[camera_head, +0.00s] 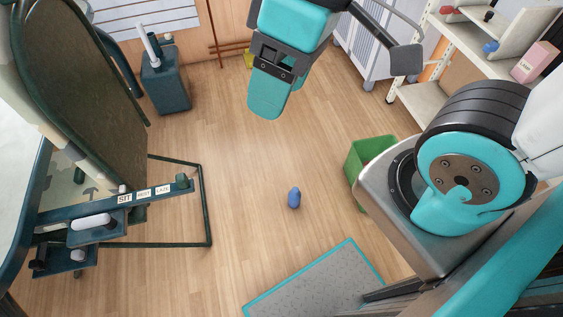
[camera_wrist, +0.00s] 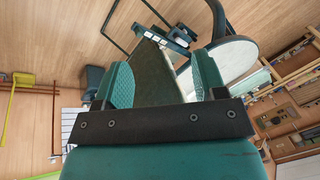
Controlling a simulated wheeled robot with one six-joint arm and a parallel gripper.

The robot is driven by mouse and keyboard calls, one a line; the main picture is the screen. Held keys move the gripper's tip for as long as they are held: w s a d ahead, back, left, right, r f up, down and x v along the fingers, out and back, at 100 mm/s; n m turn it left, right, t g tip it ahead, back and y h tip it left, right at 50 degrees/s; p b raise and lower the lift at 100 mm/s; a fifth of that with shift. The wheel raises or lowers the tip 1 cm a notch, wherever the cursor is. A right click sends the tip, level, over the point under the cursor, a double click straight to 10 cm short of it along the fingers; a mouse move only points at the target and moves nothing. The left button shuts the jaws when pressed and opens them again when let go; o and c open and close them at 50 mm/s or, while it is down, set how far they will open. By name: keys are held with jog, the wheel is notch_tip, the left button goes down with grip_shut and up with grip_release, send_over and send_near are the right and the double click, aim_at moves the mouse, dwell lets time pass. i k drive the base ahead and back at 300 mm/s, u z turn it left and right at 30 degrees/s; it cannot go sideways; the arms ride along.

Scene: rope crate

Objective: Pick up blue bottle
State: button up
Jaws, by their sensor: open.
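A small blue bottle (camera_head: 294,197) is on the wooden floor near the middle of the head view, clear of other things. It does not show in the wrist view. My gripper (camera_head: 268,98) is at the top of the head view, well apart from the bottle. In the wrist view my gripper (camera_wrist: 163,75) has its two teal fingers spread apart, with nothing held between them.
A green crate (camera_head: 356,158) stands right of the bottle. A grey mat (camera_head: 318,288) with a teal border lies below it. A dark-framed board (camera_head: 85,90) stands at left, a shelf (camera_head: 425,103) at upper right. The floor around the bottle is clear.

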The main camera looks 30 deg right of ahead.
aim_at(294, 195)
jog(key=z, duration=0.5)
jog(key=k, duration=1.1)
jog(key=u, duration=0.5)
